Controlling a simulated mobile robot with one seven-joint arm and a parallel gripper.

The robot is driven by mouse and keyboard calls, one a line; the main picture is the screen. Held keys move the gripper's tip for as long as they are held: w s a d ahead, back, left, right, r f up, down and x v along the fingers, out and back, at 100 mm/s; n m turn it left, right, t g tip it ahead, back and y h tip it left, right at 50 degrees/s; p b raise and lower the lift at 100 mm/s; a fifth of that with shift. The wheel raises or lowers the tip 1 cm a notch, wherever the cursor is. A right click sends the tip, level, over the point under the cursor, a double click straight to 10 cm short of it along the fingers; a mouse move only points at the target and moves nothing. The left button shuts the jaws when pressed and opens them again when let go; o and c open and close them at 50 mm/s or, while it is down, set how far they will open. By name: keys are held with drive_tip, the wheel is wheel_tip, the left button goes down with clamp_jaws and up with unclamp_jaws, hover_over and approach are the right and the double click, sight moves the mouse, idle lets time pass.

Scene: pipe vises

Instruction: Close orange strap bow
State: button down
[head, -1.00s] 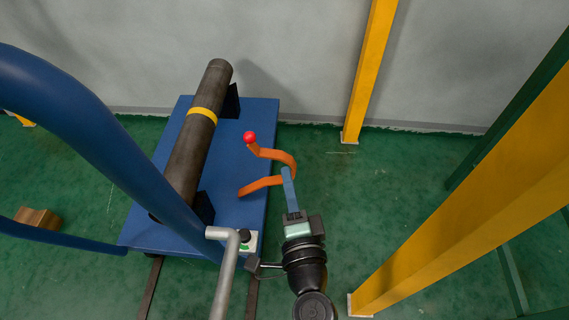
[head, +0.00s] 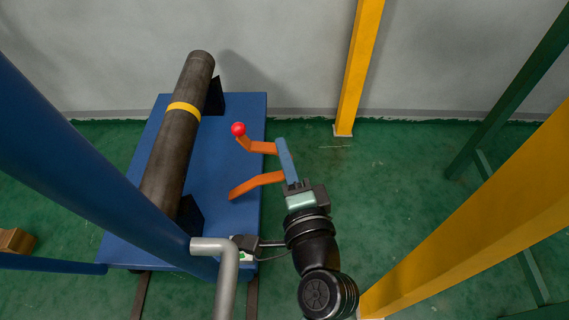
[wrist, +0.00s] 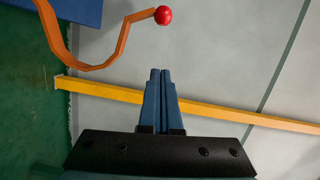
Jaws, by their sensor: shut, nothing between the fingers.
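The orange strap bow (head: 260,181) stands open at the right side of the blue platform, apart from the pipe (head: 167,155). It carries a red ball knob (head: 238,129) at its upper end. In the head view my blue fingers cover the bow's right-hand bend. My gripper (head: 281,141) is shut and empty. In the wrist view the closed fingertips (wrist: 160,72) point up the picture, with the bow (wrist: 120,45) curving at the upper left and its red knob (wrist: 164,15) above them. They look apart from the bow there; contact at the bend cannot be told.
The pipe, with a yellow band (head: 184,107), lies along the blue platform (head: 235,220) on dark supports. A yellow post (head: 360,65) stands by the grey wall. A large yellow beam (head: 480,215) rises at the right. Green floor is open between them.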

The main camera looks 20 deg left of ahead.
drive_tip(key=w+a+p, duration=0.1)
drive_tip(key=w+a, duration=0.1)
drive_tip(key=a, duration=0.4)
drive_tip(key=shift+w+f, duration=0.35)
drive_tip(key=shift+w, duration=0.05)
drive_tip(key=a+p, duration=0.1)
drive_tip(key=p, duration=0.1)
drive_tip(key=a+n+p, duration=0.1)
drive_tip(key=s+a+r+p, duration=0.1)
drive_tip(key=p, duration=0.1)
drive_tip(key=shift+a+p, duration=0.2)
drive_tip(key=shift+p, duration=0.15)
